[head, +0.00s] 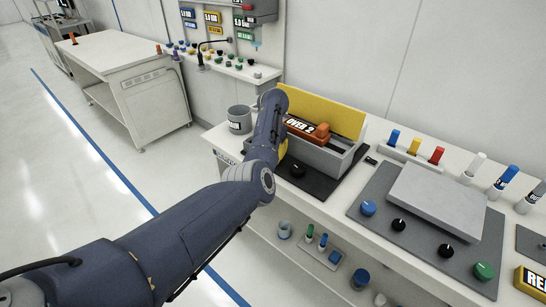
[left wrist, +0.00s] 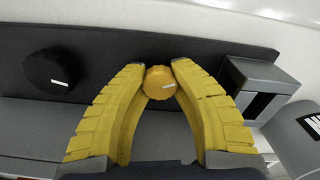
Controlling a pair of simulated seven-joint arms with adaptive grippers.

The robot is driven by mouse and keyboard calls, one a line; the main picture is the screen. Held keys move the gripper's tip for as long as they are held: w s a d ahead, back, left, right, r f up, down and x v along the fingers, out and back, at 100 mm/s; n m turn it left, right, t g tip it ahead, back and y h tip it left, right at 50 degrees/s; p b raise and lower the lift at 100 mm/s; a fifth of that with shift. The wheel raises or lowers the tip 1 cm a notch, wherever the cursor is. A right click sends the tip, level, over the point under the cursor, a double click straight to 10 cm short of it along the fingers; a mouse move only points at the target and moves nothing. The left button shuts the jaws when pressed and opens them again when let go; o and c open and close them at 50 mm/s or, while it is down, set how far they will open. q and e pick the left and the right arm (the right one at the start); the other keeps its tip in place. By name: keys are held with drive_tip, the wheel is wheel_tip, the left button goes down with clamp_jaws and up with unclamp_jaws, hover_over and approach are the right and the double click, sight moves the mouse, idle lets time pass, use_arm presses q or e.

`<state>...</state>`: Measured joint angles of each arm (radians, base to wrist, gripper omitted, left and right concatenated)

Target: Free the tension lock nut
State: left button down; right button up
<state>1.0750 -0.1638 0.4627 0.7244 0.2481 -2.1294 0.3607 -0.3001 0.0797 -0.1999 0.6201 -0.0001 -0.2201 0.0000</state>
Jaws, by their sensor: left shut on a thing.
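An amber, ribbed round nut (left wrist: 159,82), which I take for the tension lock nut, sits against a dark panel (left wrist: 120,55) in the left wrist view. My left gripper (left wrist: 159,80) has its two yellow fingers closed on the nut's sides. In the head view my left arm reaches to the front of a grey bonder (head: 335,160) with a yellow raised lid (head: 333,114). There the arm hides the nut and most of the gripper. My right gripper is not in view.
A black knob (left wrist: 50,76) sits left of the nut; it also shows in the head view (head: 297,170). A grey hollow block (left wrist: 258,92) stands close right of the fingers. A grey cup (head: 239,119) and a panel with several knobs (head: 400,240) share the bench.

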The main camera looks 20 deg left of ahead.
use_arm(q)
drive_tip(key=c, duration=1)
unclamp_jaws()
wheel_tip(320, 180, up, 12)
